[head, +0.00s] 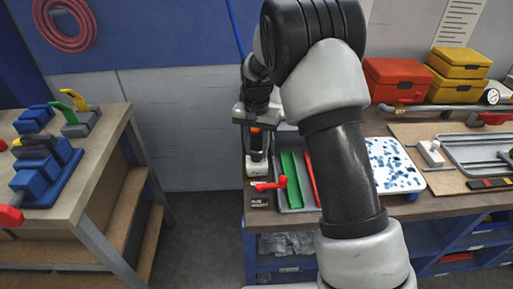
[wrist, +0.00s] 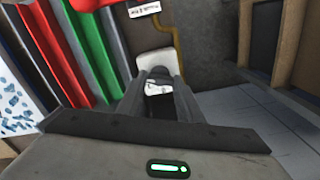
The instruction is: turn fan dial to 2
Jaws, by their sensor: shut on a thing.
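My gripper (head: 256,127) points down at the left end of the right-hand workbench, over a small pale device (head: 257,143). In the wrist view my gripper (wrist: 157,82) has its two fingers close together, shut on a small dark knob-like part (wrist: 158,72). This part sits against a white block (wrist: 151,61) of the device. I take the dark part to be the fan dial, but the fingers hide most of it. No dial numbers or setting can be read in either view.
A tray with a green bar (head: 291,180) lies just right. Red (head: 396,78) and yellow boxes (head: 458,62) stand further right. The left bench (head: 88,160) lies across an open floor gap.

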